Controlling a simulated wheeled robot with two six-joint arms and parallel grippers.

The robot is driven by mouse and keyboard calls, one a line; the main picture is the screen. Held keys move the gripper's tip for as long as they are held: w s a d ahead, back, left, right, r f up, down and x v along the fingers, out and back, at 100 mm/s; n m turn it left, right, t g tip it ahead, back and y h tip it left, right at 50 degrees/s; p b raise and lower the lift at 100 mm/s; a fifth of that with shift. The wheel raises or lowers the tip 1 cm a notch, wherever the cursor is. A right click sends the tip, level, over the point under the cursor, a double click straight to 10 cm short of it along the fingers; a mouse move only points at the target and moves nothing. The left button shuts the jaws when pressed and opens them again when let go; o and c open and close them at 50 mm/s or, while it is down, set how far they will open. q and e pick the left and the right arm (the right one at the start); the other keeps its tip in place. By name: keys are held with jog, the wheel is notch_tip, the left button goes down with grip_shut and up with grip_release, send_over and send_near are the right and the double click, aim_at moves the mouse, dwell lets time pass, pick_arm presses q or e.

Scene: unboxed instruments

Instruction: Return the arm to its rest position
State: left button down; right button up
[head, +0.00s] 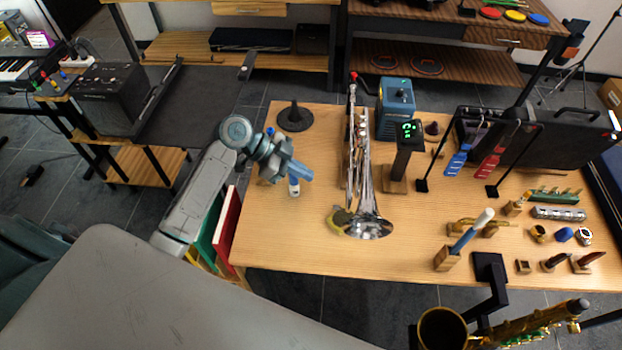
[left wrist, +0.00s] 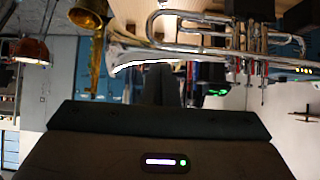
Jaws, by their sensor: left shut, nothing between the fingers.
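My left arm reaches in from the left over the table's left part. Its gripper (head: 303,174) is shut and empty, above the wooden table top. In the left wrist view the dark gripper (left wrist: 162,85) points toward a silver trumpet (left wrist: 225,38), with a gap that I cannot judge. In the head view the trumpet (head: 360,165) stands to the right of the gripper, apart from it. A small white and blue bottle (head: 294,188) is just below the gripper and partly hidden by it. My right gripper is not in view.
The wooden table (head: 290,240) has free room at its front left. A black round stand (head: 295,117) is behind the gripper. Coloured folders (head: 226,225) stand at the table's left edge, beside my forearm. A gold saxophone (head: 500,333) is at the front right.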

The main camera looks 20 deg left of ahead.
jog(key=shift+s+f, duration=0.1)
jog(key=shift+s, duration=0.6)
